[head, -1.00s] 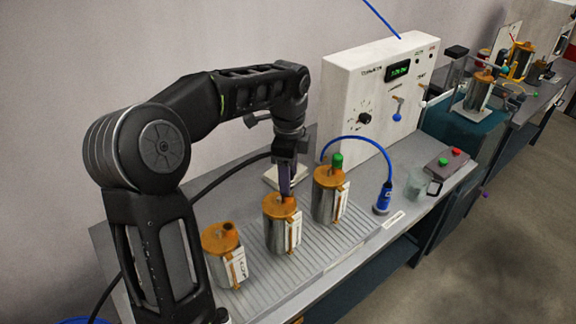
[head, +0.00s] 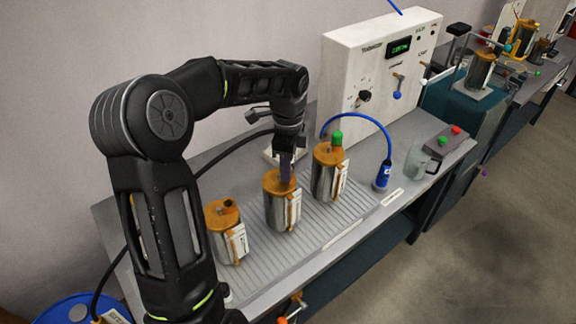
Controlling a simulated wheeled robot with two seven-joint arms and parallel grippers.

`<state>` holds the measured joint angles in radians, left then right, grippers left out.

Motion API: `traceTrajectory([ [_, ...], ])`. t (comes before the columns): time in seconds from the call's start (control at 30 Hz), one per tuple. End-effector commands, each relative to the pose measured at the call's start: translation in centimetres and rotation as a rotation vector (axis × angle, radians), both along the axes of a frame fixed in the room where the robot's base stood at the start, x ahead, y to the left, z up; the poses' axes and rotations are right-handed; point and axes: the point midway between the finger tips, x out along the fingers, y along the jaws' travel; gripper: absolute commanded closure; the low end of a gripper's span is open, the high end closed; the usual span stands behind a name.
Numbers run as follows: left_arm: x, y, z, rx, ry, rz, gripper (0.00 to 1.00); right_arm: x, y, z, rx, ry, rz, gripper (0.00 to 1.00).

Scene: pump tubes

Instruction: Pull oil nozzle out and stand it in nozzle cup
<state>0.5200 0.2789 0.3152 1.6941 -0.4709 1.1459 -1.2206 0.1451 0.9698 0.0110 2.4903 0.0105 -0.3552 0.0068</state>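My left gripper (head: 288,148) points down over the middle metal canister (head: 282,212) with an orange lid. A narrow purple-grey nozzle (head: 287,170) runs from between its fingers down to the lid opening; I take it for the oil nozzle. The gripper looks shut on it, with its lower end in or at the opening. A black hose (head: 226,158) leads to the gripper from behind my arm. I cannot identify the nozzle cup surely; a pale block partly hidden behind the gripper may be its holder. My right gripper is out of view.
Canisters stand left (head: 226,240) and right (head: 327,178) on the ribbed bench top. A blue nozzle (head: 382,175) stands upright on a blue hose, near a clear mug (head: 418,163). A white control panel (head: 350,62) stands behind. A blue drum (head: 85,310) is lower left.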

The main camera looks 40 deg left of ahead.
Motion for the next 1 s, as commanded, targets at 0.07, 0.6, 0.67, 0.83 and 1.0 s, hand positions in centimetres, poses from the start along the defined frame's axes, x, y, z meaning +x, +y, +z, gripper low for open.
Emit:
traceTrajectory([
  [0.07,0.02,0.06,0.02,0.001,-0.001,0.000,0.78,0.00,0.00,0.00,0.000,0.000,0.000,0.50],
  [0.6,0.01,0.10,0.03,0.002,-0.001,0.001,0.66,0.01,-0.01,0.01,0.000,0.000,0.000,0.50],
  [0.67,0.00,0.10,0.03,0.001,-0.001,0.001,0.61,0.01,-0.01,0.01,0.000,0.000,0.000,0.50],
  [0.83,-0.01,0.08,0.02,0.001,-0.001,0.001,0.47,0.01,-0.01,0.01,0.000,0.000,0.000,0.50],
  [1.0,0.00,0.06,0.02,0.001,-0.001,0.001,0.46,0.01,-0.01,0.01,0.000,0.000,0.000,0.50],
])
